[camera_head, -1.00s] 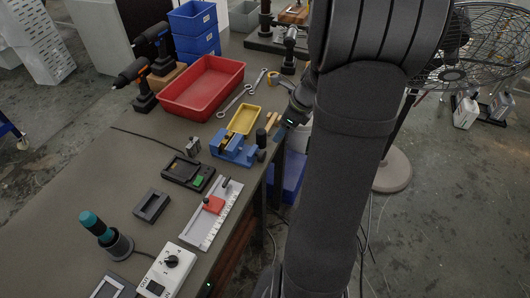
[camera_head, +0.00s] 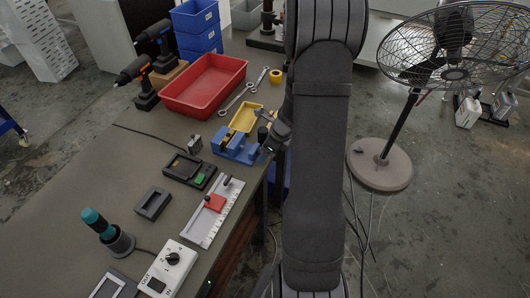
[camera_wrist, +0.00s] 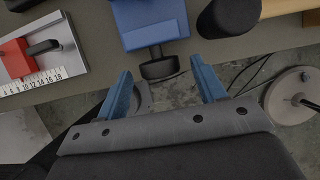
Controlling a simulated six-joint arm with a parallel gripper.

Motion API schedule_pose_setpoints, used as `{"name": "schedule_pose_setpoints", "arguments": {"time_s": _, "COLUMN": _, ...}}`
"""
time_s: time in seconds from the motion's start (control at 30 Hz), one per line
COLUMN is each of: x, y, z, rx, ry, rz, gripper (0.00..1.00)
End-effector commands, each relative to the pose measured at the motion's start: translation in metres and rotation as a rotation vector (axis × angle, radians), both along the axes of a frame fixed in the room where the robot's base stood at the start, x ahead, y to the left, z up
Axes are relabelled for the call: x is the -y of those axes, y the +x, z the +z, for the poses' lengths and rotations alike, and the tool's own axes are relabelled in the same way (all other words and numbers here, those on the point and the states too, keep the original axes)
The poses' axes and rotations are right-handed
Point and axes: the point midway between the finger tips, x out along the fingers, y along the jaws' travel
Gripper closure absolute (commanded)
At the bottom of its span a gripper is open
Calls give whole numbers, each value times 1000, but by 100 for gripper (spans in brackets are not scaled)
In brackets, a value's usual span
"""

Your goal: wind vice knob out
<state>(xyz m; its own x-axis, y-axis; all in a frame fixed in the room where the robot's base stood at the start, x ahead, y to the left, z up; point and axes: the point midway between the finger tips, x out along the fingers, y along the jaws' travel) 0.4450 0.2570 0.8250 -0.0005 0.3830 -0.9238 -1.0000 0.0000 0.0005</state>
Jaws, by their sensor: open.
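The blue vice (camera_head: 232,149) stands at the table's right edge, and its body also shows at the top of the wrist view (camera_wrist: 150,22). Its black knob (camera_wrist: 160,66) sticks out past the table edge in the wrist view. My gripper (camera_wrist: 160,82) is open, with one blue finger to the left of the knob and one to the right. The fingertips are just short of the knob or level with it, with gaps on both sides. In the head view my gripper (camera_head: 268,146) is beside the vice, and the knob is largely hidden there.
A black cylinder (camera_wrist: 229,18) stands close to the right of the vice in the wrist view. A yellow tray (camera_head: 245,118) lies behind the vice. A ruler fixture with a red block (camera_head: 214,203) lies in front. A fan (camera_head: 383,165) stands on the floor to the right.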

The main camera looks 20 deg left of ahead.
Motion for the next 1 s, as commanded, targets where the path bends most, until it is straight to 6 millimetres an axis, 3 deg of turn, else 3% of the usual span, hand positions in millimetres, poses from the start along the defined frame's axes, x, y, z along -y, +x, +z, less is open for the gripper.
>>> {"name": "schedule_pose_setpoints", "arguments": {"time_s": 0.2, "x": -6, "y": 0, "z": -15, "rx": 0, "ry": 0, "rz": 0, "gripper": 36}}
{"name": "schedule_pose_setpoints", "arguments": {"time_s": 0.5, "x": -7, "y": 0, "z": -17, "rx": 1, "ry": 0, "rz": 0, "gripper": 36}}
{"name": "schedule_pose_setpoints", "arguments": {"time_s": 0.53, "x": -7, "y": 0, "z": -17, "rx": 1, "ry": 0, "rz": 0, "gripper": 38}}
{"name": "schedule_pose_setpoints", "arguments": {"time_s": 0.73, "x": -7, "y": 0, "z": -16, "rx": 1, "ry": 0, "rz": 0, "gripper": 78}}
{"name": "schedule_pose_setpoints", "arguments": {"time_s": 1.0, "x": -8, "y": -1, "z": -16, "rx": 56, "ry": 5, "rz": 1, "gripper": 80}}
